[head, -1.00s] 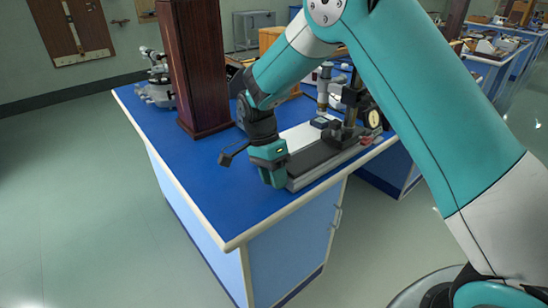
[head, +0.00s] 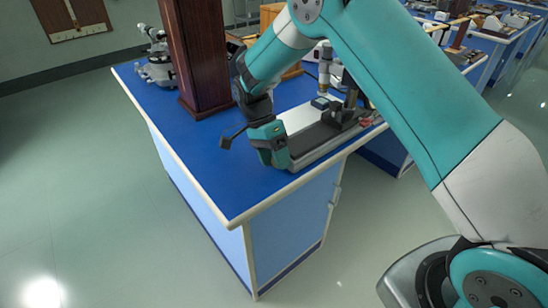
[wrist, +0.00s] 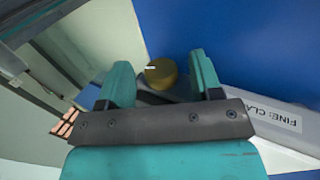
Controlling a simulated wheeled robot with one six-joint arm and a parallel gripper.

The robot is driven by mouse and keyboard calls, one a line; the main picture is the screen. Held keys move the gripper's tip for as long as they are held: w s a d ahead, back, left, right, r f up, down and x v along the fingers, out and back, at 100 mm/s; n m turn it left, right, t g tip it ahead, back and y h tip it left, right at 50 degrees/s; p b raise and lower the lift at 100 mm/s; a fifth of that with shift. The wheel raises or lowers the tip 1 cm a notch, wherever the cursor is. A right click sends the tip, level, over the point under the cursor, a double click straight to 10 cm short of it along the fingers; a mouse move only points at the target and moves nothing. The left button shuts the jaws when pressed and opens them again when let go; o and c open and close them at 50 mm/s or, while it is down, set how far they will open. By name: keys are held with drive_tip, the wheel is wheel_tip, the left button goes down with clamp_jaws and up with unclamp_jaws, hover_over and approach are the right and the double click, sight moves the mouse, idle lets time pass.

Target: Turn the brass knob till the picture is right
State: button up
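The brass knob (wrist: 161,74) shows in the wrist view as a dull gold disc with a small pale mark on its left side. It lies between the two teal fingers of my gripper (wrist: 163,80), with a gap on each side, so the fingers are apart. In the head view my gripper (head: 272,158) is low at the near end of the grey instrument base (head: 326,149), and the knob is hidden there. A label reading "FINE: CLA…" (wrist: 281,119) is on the instrument's side in the wrist view. I see no picture or screen to judge.
The instrument stands on a blue bench top (head: 215,158) with a pale edge. A dark wooden column (head: 196,55) rises left of my arm. A metal microscope-like device (head: 156,62) stands farther left. The bench top's near left part is clear.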

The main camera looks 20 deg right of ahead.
drive_tip(key=p+v, duration=1.1)
drive_tip(key=v, duration=0.6)
drive_tip(key=shift+r, duration=0.2)
drive_tip(key=shift+w, duration=0.1)
